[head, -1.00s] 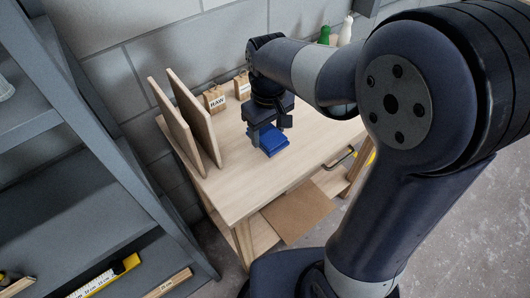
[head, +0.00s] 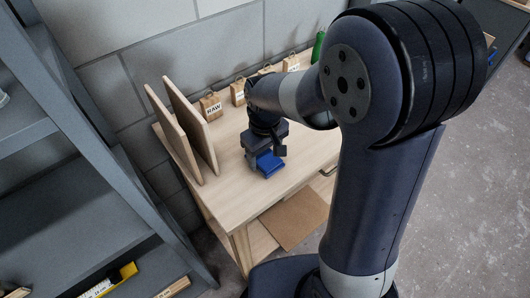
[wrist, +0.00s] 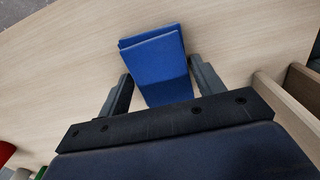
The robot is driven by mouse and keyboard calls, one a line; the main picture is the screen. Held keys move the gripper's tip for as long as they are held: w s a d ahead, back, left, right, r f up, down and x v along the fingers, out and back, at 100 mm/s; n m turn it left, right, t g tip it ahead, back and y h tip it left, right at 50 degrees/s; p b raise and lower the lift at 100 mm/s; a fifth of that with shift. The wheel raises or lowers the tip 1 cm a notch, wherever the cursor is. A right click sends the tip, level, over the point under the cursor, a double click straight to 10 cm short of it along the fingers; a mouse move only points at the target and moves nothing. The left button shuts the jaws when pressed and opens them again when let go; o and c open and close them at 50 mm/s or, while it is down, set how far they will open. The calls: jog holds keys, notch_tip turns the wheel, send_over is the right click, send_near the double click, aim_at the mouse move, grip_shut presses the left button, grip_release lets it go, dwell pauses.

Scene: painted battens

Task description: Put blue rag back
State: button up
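The blue rag (head: 270,163) is a folded, layered blue cloth, low over the light wooden table (head: 222,190). My gripper (head: 265,156) points down at it and covers its rear part in the head view. I cannot tell whether the rag's underside touches the tabletop.
Two upright boards (head: 190,128) stand at the table's left end. A block labelled RAW (head: 211,106) and several similar blocks line the wall, with a green bottle (head: 318,46) beyond. A grey shelf (head: 75,205) fills the left. The front tabletop is clear.

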aim_at(265, 156)
jog(key=o, duration=0.3)
notch_tip(265, 156, up, 12)
jog(key=shift+r+p, duration=0.2)
jog(key=shift+p, duration=0.15)
jog(key=shift+f, duration=0.1)
dwell(0.4)
